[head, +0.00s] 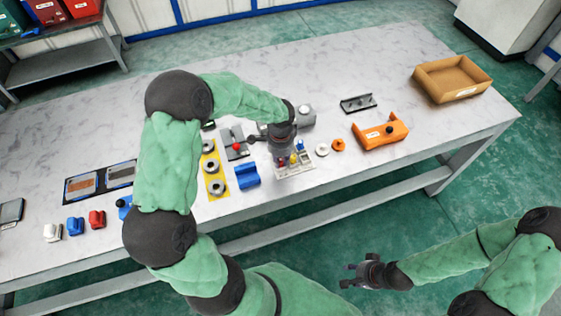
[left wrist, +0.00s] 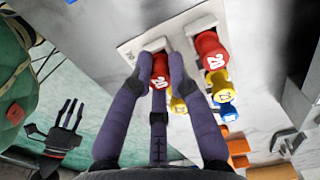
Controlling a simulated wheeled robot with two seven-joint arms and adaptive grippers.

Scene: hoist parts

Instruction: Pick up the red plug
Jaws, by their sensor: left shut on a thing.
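My left gripper (head: 283,158) reaches down over a pale plug rack (head: 308,167) near the table's front edge. In the left wrist view its fingers (left wrist: 162,72) are closed around a red plug (left wrist: 162,87) marked 20. I cannot tell whether this plug is still seated in the rack. A second red plug (left wrist: 210,50) stands to its right, outside the fingers. Yellow plugs (left wrist: 217,82) and blue plugs (left wrist: 228,111) lie beyond; one yellow plug is partly hidden by a finger. My right gripper (head: 355,274) is open and empty, off the table's front side.
A blue block (head: 247,176) and a yellow strip with grey rings (head: 215,172) lie left of the rack. White (head: 322,149) and orange (head: 338,145) rings, an orange holder (head: 380,134) and a cardboard tray (head: 451,78) are to the right.

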